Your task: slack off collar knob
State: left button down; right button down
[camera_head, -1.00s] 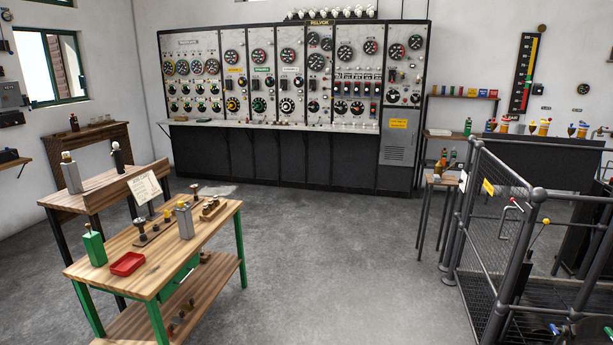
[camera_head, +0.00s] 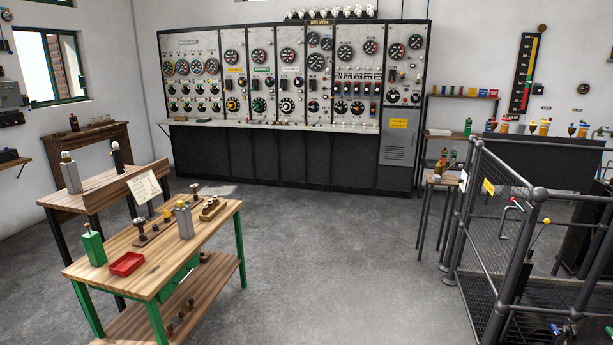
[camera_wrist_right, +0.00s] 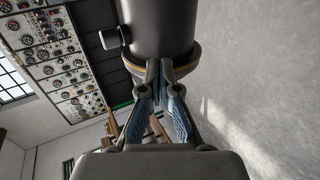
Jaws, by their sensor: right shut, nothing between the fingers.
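In the right wrist view, a thick dark grey cylinder (camera_wrist_right: 160,28) fills the top middle, with a thin brass-coloured band round its lower end. A short grey knob (camera_wrist_right: 112,38) sticks out from its left side; it looks like the collar knob. My right gripper (camera_wrist_right: 160,72) has its blue-padded fingers shut together, with nothing between them. Its tips overlap the banded end in the picture; I cannot tell if they touch it. The tips are below and to the right of the knob, apart from it. Neither gripper shows in the head view.
A wooden bench with green legs (camera_head: 165,262) stands at front left, bearing a red tray (camera_head: 127,263) and small fittings. A dial panel (camera_head: 290,75) lines the back wall. A mesh railing (camera_head: 490,215) stands at right. The middle floor (camera_head: 330,260) is clear.

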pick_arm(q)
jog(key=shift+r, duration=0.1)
pick_arm(e)
jog(key=shift+a, duration=0.4)
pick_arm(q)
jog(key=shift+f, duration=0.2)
pick_arm(e)
jog(key=shift+w, duration=0.1)
dwell(0.5)
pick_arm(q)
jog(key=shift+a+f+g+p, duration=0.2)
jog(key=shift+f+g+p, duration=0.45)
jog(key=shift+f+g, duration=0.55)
pick_arm(e)
jog(key=shift+f, duration=0.1)
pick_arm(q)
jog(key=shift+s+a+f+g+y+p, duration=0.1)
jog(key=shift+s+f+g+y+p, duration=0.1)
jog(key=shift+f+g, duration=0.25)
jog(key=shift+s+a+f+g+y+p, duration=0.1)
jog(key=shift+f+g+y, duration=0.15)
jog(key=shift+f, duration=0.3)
pick_arm(e)
jog(key=shift+f, duration=0.1)
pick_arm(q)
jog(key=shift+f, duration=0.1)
pick_arm(e)
jog(key=shift+d, duration=0.15)
